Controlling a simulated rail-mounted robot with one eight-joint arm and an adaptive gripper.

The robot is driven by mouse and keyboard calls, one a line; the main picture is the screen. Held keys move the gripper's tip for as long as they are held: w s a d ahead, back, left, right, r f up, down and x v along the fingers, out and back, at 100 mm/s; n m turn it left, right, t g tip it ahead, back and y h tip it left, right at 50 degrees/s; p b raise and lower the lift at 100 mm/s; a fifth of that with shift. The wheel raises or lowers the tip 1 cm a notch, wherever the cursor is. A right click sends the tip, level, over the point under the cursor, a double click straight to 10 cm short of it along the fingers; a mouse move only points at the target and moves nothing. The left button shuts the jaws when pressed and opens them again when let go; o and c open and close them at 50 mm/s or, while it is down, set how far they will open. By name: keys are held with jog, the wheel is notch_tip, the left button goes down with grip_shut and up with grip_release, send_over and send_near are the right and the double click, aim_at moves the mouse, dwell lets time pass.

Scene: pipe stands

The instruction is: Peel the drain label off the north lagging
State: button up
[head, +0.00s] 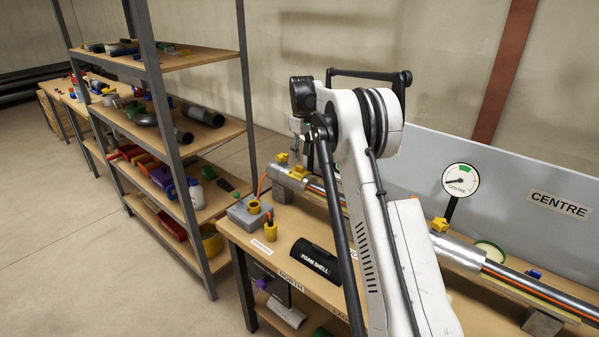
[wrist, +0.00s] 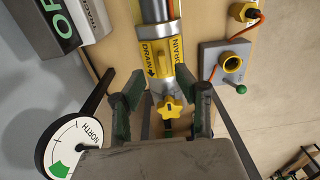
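The yellow drain label (wrist: 160,57), printed DRAIN with a black arrow, is wrapped on the pipe in the upper middle of the wrist view. Silver lagging (wrist: 160,30) shows just above it. My gripper (wrist: 159,82) is open, its two dark green fingers apart on either side of the pipe line, just below the label in the picture. Nothing shows between the fingertips as held. A yellow star-shaped knob (wrist: 172,107) lies between the fingers, nearer the palm. In the head view, the lagging (head: 292,176) lies beyond my arm, which hides much of that area.
A NORTH gauge (wrist: 70,145) stands left of the gripper. A grey box (wrist: 226,62) with a yellow ring and green knob sits right of it. A black foam shell (head: 314,262) lies on the bench. A loaded shelf rack (head: 165,110) stands left of the bench.

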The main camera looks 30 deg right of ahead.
aim_at(299, 166)
jog(key=shift+w+a+f+p, duration=0.15)
jog(key=shift+f+p, duration=0.1)
jog(key=shift+f, duration=1.2)
jog(key=shift+w+a+f+p, duration=0.15)
jog(key=shift+f+p, duration=0.1)
jog(key=shift+f, duration=1.15)
grip_shut()
